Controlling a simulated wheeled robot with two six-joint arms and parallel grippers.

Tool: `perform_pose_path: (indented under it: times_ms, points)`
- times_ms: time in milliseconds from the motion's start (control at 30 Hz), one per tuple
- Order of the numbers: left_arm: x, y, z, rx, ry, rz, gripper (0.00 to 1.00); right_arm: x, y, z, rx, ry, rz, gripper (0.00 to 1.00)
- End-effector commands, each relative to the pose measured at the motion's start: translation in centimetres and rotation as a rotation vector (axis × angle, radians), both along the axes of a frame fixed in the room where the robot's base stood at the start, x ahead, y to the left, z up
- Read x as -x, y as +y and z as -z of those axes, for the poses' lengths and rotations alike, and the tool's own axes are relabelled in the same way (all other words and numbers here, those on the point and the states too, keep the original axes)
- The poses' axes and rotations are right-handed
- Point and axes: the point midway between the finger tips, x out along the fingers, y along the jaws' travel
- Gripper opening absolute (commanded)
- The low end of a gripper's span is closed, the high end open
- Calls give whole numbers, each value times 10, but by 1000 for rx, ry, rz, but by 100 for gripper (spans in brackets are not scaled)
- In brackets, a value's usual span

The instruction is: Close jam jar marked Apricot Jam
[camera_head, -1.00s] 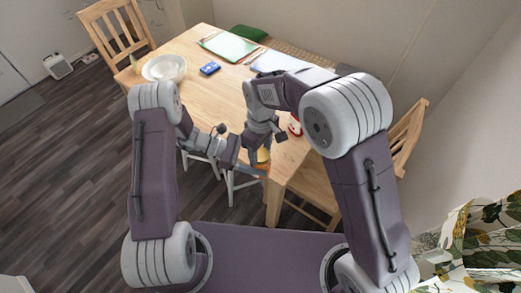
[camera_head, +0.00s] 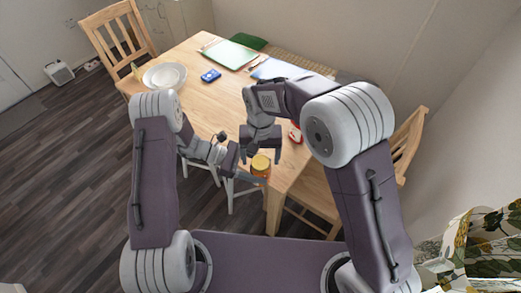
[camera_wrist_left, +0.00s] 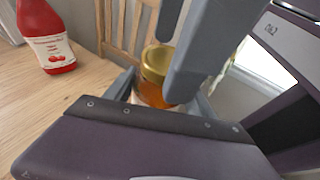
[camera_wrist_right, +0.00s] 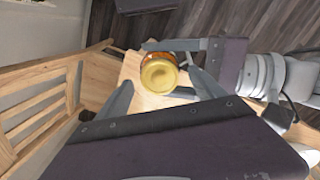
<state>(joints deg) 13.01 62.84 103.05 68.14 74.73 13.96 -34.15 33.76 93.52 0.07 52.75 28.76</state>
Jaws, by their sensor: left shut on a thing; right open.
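The jam jar (camera_head: 260,168), with orange contents and a gold lid (camera_head: 261,161), is held upright near the table's front corner. My left gripper (camera_head: 256,178) is shut on its body. The lid sits on the jar in the left wrist view (camera_wrist_left: 157,60); how tight it is cannot be told. No writing on the jar is readable. My right gripper (camera_head: 262,157) is open above the jar, its fingers apart and clear of the lid. The right wrist view looks down on the round lid (camera_wrist_right: 158,75) between the fingers.
A red bottle (camera_wrist_left: 48,35) with a white label is on the wooden table (camera_head: 215,105). White bowls (camera_head: 165,75), a blue item (camera_head: 210,75) and a green board (camera_head: 230,52) lie farther back. A wooden chair (camera_head: 405,140) stands at the right. The table's middle is clear.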

Motion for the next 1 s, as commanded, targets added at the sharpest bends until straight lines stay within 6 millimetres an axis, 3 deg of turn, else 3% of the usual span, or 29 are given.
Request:
perform_pose_path:
  times_ms: [300,500,700,1000]
  points:
    - [0,0,-1,1,-1,-1,0,-2,1,-70,-5,-6,0,79]
    - [0,0,-1,1,0,-1,0,-1,0,-103,-2,-4,1,79]
    - [0,0,-1,1,0,-1,0,-1,0,-113,-1,-2,1,79]
    - [0,0,-1,1,0,-1,0,-1,0,-113,-1,-1,1,79]
